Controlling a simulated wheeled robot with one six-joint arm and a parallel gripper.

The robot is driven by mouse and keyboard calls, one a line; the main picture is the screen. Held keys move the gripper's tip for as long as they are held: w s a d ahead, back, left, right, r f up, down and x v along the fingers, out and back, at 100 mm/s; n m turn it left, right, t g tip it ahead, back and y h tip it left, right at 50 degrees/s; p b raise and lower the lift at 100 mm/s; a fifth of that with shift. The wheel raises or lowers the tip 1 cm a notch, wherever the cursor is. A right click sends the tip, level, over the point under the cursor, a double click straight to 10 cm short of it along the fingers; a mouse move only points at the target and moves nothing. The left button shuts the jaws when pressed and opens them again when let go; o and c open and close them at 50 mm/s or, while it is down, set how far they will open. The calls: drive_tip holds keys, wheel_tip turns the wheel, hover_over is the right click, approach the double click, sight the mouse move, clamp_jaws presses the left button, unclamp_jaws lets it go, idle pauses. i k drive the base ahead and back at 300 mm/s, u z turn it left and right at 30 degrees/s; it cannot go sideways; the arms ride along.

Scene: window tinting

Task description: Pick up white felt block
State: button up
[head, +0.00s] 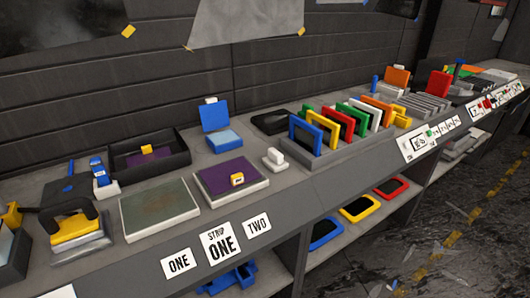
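My gripper is not in view.
The rack (318,158) holds several coloured frames. A black tray (178,158) and blue panel (214,116) stand behind. Bare bench surrounds the white block.

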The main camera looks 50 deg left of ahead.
sight(274, 161)
drive_tip(key=u, duration=0.65)
drive_tip(key=i, duration=0.75)
drive_tip(key=u, duration=1.2)
drive_tip(key=i, duration=0.4)
drive_tip(key=u, duration=0.4)
